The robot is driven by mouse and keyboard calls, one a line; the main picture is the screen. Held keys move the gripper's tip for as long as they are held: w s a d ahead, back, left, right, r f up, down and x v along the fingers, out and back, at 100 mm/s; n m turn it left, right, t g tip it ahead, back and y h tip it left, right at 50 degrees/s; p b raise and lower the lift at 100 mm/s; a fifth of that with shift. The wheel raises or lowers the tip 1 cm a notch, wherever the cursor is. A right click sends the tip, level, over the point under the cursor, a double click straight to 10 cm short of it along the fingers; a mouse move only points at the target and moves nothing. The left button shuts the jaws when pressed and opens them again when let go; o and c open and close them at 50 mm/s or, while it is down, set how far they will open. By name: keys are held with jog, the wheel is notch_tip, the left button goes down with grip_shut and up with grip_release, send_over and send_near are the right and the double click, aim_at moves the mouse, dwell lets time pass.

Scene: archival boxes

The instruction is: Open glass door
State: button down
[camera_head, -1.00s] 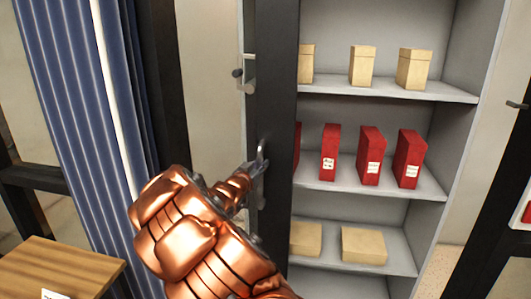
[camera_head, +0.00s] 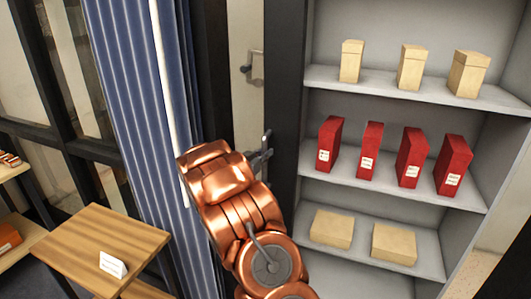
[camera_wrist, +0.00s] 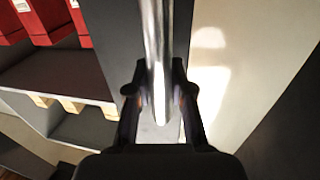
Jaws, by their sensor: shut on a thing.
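A silver bar handle (camera_wrist: 157,45) runs between the fingers of my gripper (camera_wrist: 160,90) in the wrist view, and the fingers are shut on it. In the head view my gripper (camera_head: 264,150) is at the handle, beside a dark upright door frame (camera_head: 285,95) left of the shelves. My copper-coloured arm partly hides the area below. Any glass is too clear to make out, so I cannot tell exactly how far the glass door stands open.
Grey shelves (camera_head: 350,83) hold several beige boxes (camera_head: 410,67) and red boxes (camera_head: 410,158). A blue curtain (camera_head: 135,110) hangs left of my arm. A wooden table (camera_head: 85,245) with a white card (camera_head: 113,264) stands at lower left. Another handle (camera_head: 253,68) shows on a pale strip behind.

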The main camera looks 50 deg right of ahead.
jog(key=shift+r, duration=0.1)
jog(key=c, duration=1)
grip_release()
jog(key=shift+a, duration=0.1)
jog(key=a, duration=0.4)
jog(key=s+a, duration=0.1)
jog(key=a, duration=0.2)
jog(key=s+a, duration=0.1)
jog(key=a, duration=0.3)
jog(key=shift+s+a, duration=0.15)
jog(key=shift+a, duration=0.15)
